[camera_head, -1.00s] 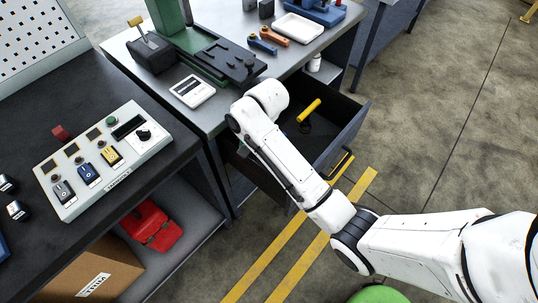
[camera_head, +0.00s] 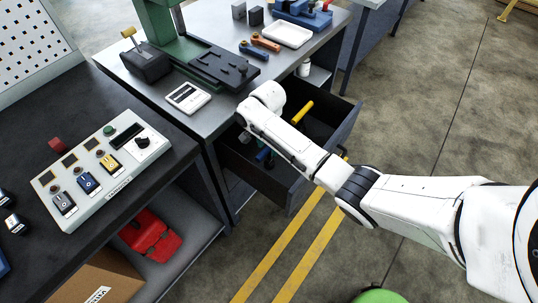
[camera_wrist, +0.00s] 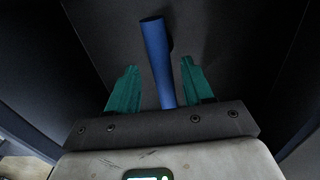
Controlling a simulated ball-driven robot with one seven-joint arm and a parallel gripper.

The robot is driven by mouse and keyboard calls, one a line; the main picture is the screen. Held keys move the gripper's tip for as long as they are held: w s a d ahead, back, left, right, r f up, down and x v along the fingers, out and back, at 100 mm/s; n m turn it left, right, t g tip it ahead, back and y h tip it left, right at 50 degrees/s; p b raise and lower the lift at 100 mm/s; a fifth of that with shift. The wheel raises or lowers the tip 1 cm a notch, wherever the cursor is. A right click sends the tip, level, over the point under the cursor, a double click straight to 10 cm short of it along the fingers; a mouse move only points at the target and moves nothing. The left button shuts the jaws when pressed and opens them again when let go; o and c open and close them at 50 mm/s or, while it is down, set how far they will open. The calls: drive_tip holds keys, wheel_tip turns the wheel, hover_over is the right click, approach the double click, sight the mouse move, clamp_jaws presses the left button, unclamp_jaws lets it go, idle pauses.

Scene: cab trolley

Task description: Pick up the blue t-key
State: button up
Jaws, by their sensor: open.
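The blue t-key (camera_wrist: 157,60) shows in the wrist view as a blue bar standing between my two teal fingers. My gripper (camera_wrist: 157,72) is open around it, with a gap on each side of the bar. The lower end of the bar is hidden behind the gripper's dark palm edge. In the head view my gripper is down in the open drawer (camera_head: 336,137), mostly hidden by my white arm. A small patch of blue and green shows there beside my arm, too small to tell apart well.
A yellow-handled t-key (camera_head: 303,112) lies in the drawer, to the right of my wrist. The drawer's dark walls stand close around my gripper. The workbench above (camera_head: 215,122) carries a green press stand and a white meter (camera_head: 187,97). A control box (camera_head: 100,175) sits left.

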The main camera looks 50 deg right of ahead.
sight(269, 162)
drive_tip(key=f, duration=0.3)
drive_tip(key=shift+w+d+f, duration=0.1)
drive_tip(key=shift+d+f, duration=0.15)
drive_tip(key=shift+d, duration=0.15)
drive_tip(key=shift+f, duration=0.6)
drive_tip(key=shift+c, duration=0.3)
clamp_jaws()
